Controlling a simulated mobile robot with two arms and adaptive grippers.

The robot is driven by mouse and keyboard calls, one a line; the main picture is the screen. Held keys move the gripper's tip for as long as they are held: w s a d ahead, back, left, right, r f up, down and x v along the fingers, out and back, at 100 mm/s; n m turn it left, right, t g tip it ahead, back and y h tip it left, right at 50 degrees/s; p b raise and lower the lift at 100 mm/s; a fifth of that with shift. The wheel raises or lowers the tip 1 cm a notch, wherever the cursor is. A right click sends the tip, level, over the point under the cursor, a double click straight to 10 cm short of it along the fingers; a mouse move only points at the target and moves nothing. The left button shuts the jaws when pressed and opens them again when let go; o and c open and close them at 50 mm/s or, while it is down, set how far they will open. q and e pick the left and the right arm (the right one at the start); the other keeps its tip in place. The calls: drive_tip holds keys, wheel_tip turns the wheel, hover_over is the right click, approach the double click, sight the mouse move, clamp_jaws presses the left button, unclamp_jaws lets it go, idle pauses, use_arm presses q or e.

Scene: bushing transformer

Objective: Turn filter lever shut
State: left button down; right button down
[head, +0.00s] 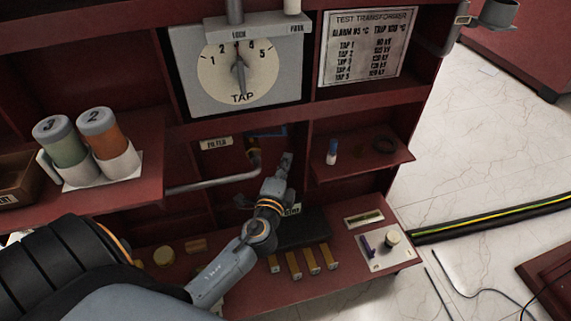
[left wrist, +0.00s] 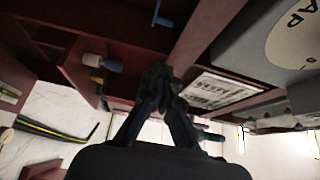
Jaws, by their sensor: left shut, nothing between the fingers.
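The filter lever (head: 268,132) is a blue handle beside the grey pipe's brass-coloured fitting (head: 253,152), right of the FILTER label (head: 216,143). My left gripper (head: 287,158) is just below and right of the lever in the head view, apart from it, shut and empty. The gripper also shows in the left wrist view (left wrist: 157,75), fingers together. A blue bar at the top of that view (left wrist: 162,18) looks like the lever; the gripper is not touching it there. My right gripper is not in view.
The TAP dial box (head: 240,70) hangs above. A shelf (head: 365,168) with a small blue-topped bottle (head: 332,152) juts out at the right. Two numbered canisters (head: 105,140) stand at the left. Lower down are several brass pieces (head: 310,258) and a grey switch plate (head: 387,246).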

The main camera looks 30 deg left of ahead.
use_arm(q)
drive_tip(key=w+a, duration=0.5)
drive_tip(key=w, duration=0.3)
drive_tip(key=shift+a, duration=0.3)
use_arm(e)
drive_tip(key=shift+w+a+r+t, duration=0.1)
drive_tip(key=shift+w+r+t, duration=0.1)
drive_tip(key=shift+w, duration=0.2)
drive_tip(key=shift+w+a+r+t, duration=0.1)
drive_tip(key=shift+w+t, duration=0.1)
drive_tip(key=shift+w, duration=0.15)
